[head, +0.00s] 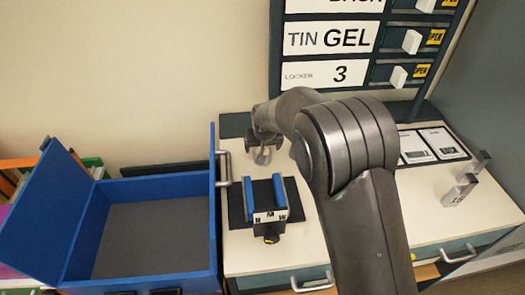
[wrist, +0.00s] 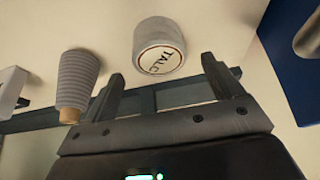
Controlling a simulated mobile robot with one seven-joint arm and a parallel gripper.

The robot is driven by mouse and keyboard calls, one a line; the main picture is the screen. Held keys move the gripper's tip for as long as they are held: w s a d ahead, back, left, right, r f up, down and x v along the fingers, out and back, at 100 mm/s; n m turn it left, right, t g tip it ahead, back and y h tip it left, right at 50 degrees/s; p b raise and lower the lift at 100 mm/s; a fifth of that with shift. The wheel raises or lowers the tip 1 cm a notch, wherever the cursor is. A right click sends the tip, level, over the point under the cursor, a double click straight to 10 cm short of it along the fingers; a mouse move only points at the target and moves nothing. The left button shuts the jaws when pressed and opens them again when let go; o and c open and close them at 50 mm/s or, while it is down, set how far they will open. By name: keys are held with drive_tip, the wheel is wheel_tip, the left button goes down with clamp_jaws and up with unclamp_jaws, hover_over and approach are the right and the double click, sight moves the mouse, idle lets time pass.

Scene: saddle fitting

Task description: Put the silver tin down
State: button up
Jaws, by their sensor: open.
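The silver tin (wrist: 158,47) is a short round tin with its lid marked TALC facing the wrist camera. My gripper (wrist: 163,68) is open, with one finger to each side of the tin's near end. The tin looks just beyond the fingertips, and I cannot tell whether it touches them. In the head view my gripper (head: 265,138) is at the back of the worktop, with a silver piece of the tin (head: 262,156) showing under it.
A grey ribbed cone (wrist: 77,80) stands beside the tin in the wrist view. A blue-sided saddle block (head: 268,200) sits in front of my gripper. An open blue box (head: 213,220) is left. Metal blocks (head: 458,190) stand right. A labelled panel (head: 330,38) rises behind.

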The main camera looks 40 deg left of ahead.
drive_tip(key=v, duration=0.7)
drive_tip(key=shift+r, duration=0.2)
drive_tip(key=shift+d, duration=0.1)
drive_tip(key=w+d+r+m, duration=0.15)
drive_tip(key=d+r, duration=0.35)
drive_tip(key=d, duration=0.6)
drive_tip(key=d+r+m+t+h, duration=0.1)
drive_tip(key=d+r+m, duration=0.1)
drive_tip(key=d+r, duration=0.65)
drive_tip(key=d+r+m, duration=0.1)
drive_tip(key=d+r, duration=0.2)
drive_tip(key=d, duration=1.1)
drive_tip(key=s+d+m+t+h, duration=0.1)
drive_tip(key=s+d+m, duration=0.3)
drive_tip(key=s+d, duration=1.4)
drive_tip(key=d+h, duration=0.1)
drive_tip(key=d, duration=0.2)
drive_tip(key=shift+s+d, duration=0.25)
drive_tip(key=shift+d, duration=0.1)
